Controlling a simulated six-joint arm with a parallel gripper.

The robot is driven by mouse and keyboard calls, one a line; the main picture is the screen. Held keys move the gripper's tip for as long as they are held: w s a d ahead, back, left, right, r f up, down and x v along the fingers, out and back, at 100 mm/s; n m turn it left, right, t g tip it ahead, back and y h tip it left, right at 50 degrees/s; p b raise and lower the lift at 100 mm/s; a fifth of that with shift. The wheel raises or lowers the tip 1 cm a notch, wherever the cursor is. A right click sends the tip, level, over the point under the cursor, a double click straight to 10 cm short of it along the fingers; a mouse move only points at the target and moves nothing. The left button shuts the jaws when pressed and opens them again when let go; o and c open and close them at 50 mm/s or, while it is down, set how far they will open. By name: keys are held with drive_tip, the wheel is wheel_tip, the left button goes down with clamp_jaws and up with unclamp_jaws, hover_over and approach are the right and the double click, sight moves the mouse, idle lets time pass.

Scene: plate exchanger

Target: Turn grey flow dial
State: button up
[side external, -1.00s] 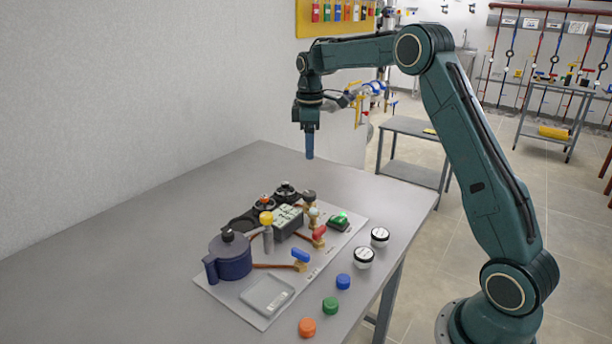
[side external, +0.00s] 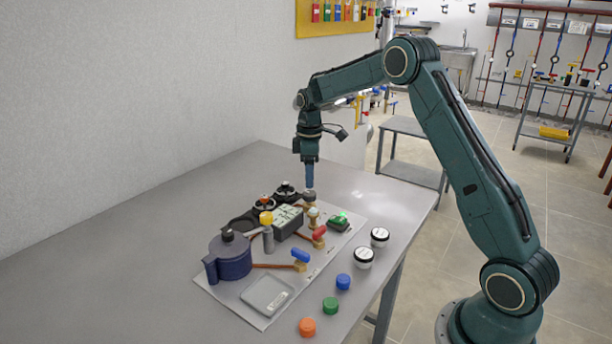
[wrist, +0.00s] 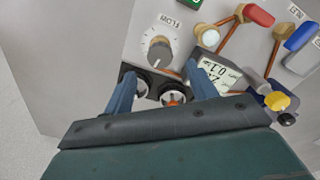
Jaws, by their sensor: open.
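The grey flow dial (wrist: 160,52) is a dark grey knob on a round white scale, with a FLOW label beside it. In the side view the dial (side external: 309,197) stands at the far end of the pale panel. My gripper (side external: 309,186) points straight down directly above it, its tips very close to the knob; contact cannot be told. In the wrist view my gripper (wrist: 161,72) is open, with blue fingers spread and the knob ahead of the tips, roughly between them. Nothing is held.
A blue-handled valve (side external: 300,256) and dark blue pot (side external: 231,258) stand nearer.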

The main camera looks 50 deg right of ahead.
sight(309, 193)
drive_tip(key=shift+f, duration=2.7)
drive_tip(key=shift+c, duration=0.5)
drive_tip(key=c, duration=0.9)
drive_tip(key=shift+m, duration=0.4)
drive_tip(key=m, duration=0.7)
drive_tip(key=shift+m, duration=0.3)
